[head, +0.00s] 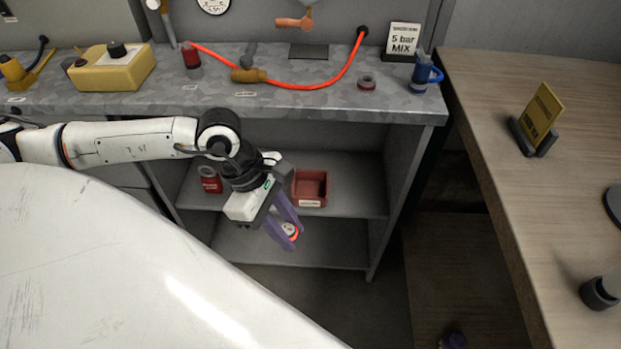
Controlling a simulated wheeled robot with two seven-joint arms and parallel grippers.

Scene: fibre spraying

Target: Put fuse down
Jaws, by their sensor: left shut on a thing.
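My left gripper (286,231) has purple fingers and is shut on a small round white and orange-red piece, the fuse (290,230). The fingers cover part of it. The gripper points down and to the right, in front of the open shelves under the grey counter. The fuse appears held in the air, clear of the lower shelf (240,245). My right gripper does not show.
A red bin (311,187) and a red jar (209,180) stand on the middle shelf. A wooden table (480,90) is at the right.

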